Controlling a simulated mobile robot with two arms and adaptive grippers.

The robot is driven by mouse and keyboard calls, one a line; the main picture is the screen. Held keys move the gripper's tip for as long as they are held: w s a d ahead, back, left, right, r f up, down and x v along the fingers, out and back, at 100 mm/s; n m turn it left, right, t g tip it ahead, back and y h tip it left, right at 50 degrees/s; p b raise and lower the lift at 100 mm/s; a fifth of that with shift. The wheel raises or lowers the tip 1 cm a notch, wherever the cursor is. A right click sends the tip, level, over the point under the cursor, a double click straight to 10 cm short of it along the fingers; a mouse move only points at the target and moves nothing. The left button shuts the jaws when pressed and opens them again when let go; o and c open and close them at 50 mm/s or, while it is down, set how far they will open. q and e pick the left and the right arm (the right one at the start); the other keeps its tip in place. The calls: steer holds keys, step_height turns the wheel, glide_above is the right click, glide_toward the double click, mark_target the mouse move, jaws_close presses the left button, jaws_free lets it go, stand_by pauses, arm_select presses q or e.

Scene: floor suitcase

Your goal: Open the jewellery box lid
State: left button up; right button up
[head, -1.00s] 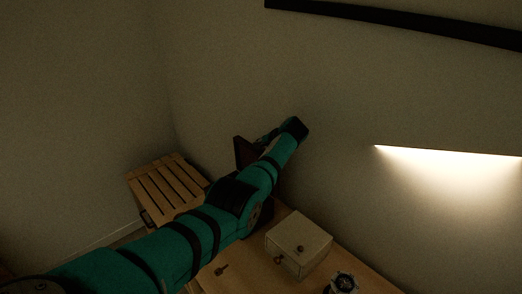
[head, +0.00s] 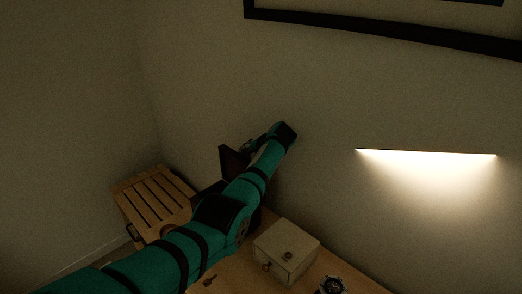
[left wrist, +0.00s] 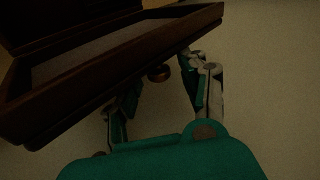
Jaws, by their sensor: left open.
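The jewellery box (left wrist: 72,92) is dark reddish-brown wood. In the left wrist view it shows a rim around a greyish inner face, with a darker panel (left wrist: 62,12) above. In the head view a dark panel (head: 232,161) stands raised behind my arm, so the lid looks up; my arm hides most of the rest. A small round knob (left wrist: 158,73) sits under the near rim. My left gripper (left wrist: 160,78) is open, one finger on each side of the knob; I cannot tell whether they touch it. My right gripper is in neither view.
A cream box (head: 287,250) with small knobs stands on the wooden tabletop (head: 236,274), right of my arm. A watch (head: 332,286) and a small key-like item (head: 208,281) lie nearby. A slatted wooden stool (head: 153,198) is at the left. Walls close in behind.

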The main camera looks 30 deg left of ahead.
arm_select(q)
steer(key=v, duration=1.1)
steer(key=shift+w+f, duration=0.1)
